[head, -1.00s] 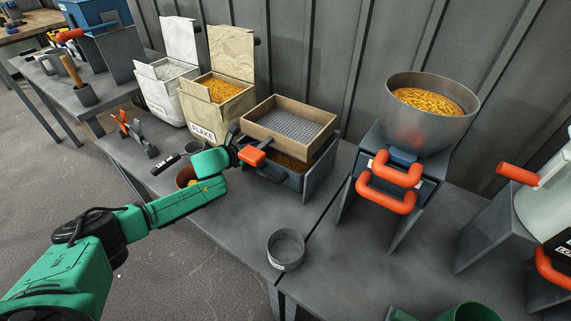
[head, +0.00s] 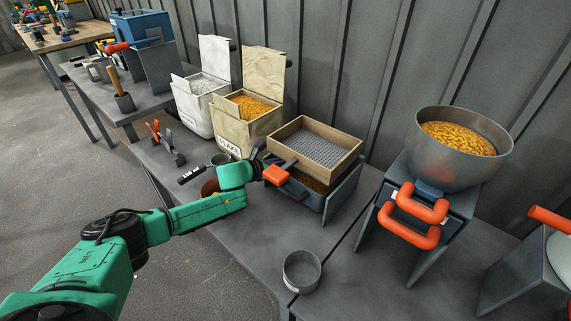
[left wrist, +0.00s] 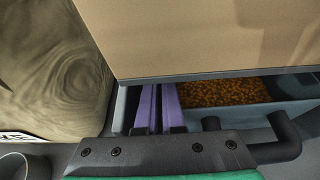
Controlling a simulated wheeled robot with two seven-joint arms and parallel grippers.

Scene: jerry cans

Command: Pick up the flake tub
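A blue-grey tub (head: 312,203) holding orange-brown flakes sits under a wooden-framed sieve (head: 323,146). In the left wrist view the flakes (left wrist: 225,92) show below the sieve's frame, beside a dark handle (left wrist: 287,132). A cream bin (head: 228,147) labelled FLAKE, with orange flakes inside, stands to its left. My left gripper is at the tub's left end, largely hidden in the head view. Its two purple fingers (left wrist: 158,108) point in at the tub's left part, close together with a thin gap. Whether they pinch a wall is unclear. My right gripper is out of view.
An orange grip (head: 276,174) juts from the sieve near my left wrist. A metal bowl of orange pieces (head: 462,165) stands on a holder with orange handles at right. An empty grey cup (head: 301,272) is near the bench's front edge. Bare bench lies around it.

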